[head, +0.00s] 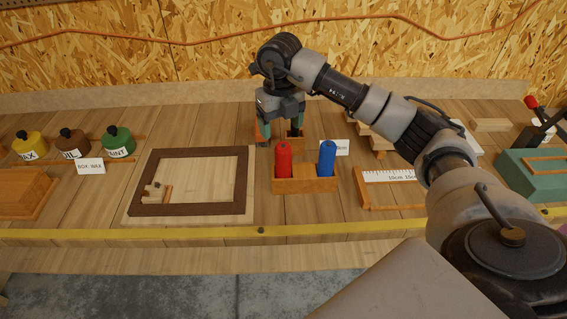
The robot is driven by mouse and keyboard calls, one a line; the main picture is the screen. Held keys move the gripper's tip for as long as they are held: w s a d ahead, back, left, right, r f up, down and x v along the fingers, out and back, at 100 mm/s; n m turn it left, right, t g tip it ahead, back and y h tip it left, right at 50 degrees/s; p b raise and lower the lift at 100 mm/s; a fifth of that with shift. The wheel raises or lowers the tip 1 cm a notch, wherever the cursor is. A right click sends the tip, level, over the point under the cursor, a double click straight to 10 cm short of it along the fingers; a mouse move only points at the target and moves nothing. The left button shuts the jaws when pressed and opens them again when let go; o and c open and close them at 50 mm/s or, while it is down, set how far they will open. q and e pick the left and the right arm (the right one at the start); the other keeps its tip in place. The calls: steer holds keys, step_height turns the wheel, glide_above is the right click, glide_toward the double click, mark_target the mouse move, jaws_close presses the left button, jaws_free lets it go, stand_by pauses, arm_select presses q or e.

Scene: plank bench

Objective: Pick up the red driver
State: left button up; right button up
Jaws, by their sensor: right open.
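The red driver (283,160) stands upright in a small wooden holder (305,187) near the middle of the bench. A blue driver (327,159) stands upright in the same holder, to its right. My right gripper (279,136) points down behind the red driver, its fingers apart. It appears empty, and the driver's top partly overlaps the space below it. I cannot tell whether a finger touches the driver. My left gripper does not show.
A dark-framed wooden board (248,160) lies left of the holder. Yellow, brown and green bottles (117,142) stand at the far left. A white-labelled wooden frame (392,195) and a green box (540,180) are at right. The front strip is clear.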

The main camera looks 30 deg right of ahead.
mark_target(283, 157)
step_height(283, 157, down, 5)
steer(key=shift+r+p, duration=0.15)
steer(key=shift+p, duration=0.35)
steer(key=f+p, duration=0.1)
steer(key=f, duration=0.2)
steer(key=s+f+p, duration=0.1)
steer(key=shift+d+f+p, duration=0.1)
steer(key=shift+f+p, duration=0.2)
steer(key=shift+f, duration=0.1)
steer(key=shift+w+f, duration=0.1)
steer(key=shift+f, duration=0.2)
steer(key=c, duration=1.1)
